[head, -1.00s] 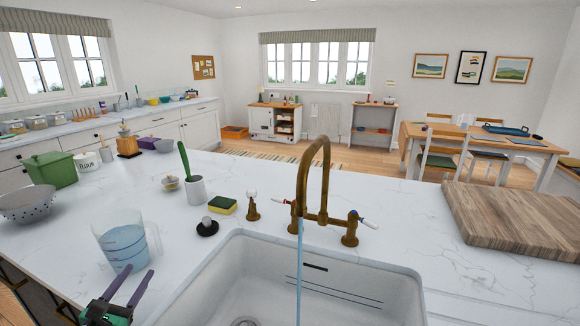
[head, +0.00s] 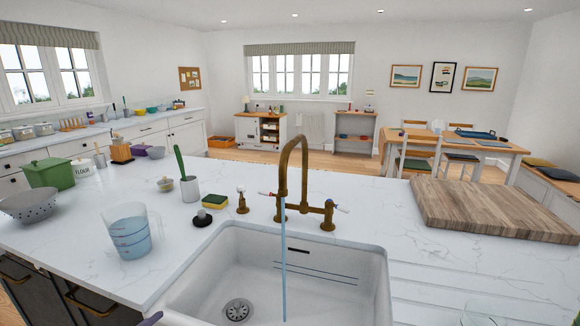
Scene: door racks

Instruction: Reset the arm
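Only a small purple piece of my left gripper (head: 150,319) shows at the bottom edge, in front of the sink's left corner. The rest of it is out of view, so I cannot tell whether it is open or shut. No thing shows in it. My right gripper is not in view. A clear measuring jug (head: 129,233) with bluish water stands upright on the white marble counter (head: 75,262), apart from the gripper.
Water runs from the brass tap (head: 304,180) into the white sink (head: 345,300). A sponge (head: 214,201), a cup with a green-handled brush (head: 190,188), a colander (head: 30,206) and a wooden board (head: 490,208) are on the counter. A glass (head: 485,314) is at the bottom right.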

